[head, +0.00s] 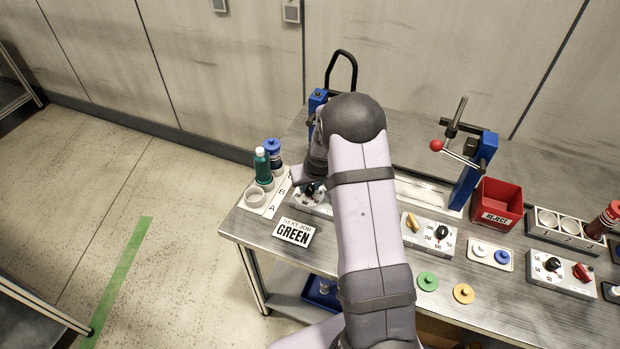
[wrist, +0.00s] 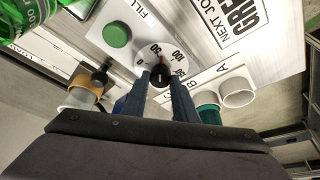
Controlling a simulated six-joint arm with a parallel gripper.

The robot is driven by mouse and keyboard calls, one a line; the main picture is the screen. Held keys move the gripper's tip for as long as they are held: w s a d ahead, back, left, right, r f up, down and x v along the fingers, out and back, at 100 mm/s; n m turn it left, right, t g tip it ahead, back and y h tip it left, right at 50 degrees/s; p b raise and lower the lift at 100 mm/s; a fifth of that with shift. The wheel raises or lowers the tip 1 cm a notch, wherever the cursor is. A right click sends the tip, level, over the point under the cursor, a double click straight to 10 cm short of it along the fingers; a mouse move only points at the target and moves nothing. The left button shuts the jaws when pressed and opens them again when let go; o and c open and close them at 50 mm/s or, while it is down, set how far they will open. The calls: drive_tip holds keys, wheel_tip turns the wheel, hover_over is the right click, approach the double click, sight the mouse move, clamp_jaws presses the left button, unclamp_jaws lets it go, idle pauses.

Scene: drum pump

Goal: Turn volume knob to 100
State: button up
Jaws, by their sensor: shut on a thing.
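The volume knob (wrist: 160,76) is small and black with a red pointer. It sits on a white dial marked 0, 50, 100 and 150 in the wrist view. The pointer seems to lie between 50 and 100; the exact reading is too small to tell. My gripper (wrist: 161,82) is shut on the knob, one blue-grey finger on each side. In the head view my gripper (head: 311,182) is over the dial panel (head: 316,205) at the left of the bench, and my arm hides part of that station.
A green button (wrist: 117,34) is beside the dial, near the word FILL. A green bottle (head: 262,166) and a blue-capped bottle (head: 273,151) stand left in a rack. A red REJECT bin (head: 497,204) is to the right.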

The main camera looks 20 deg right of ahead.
idle(0.3)
drive_tip(key=o, duration=1)
drive_tip(key=shift+b+v, duration=1.15)
drive_tip(key=shift+v, duration=2.5)
drive_tip(key=shift+a+f, duration=0.1)
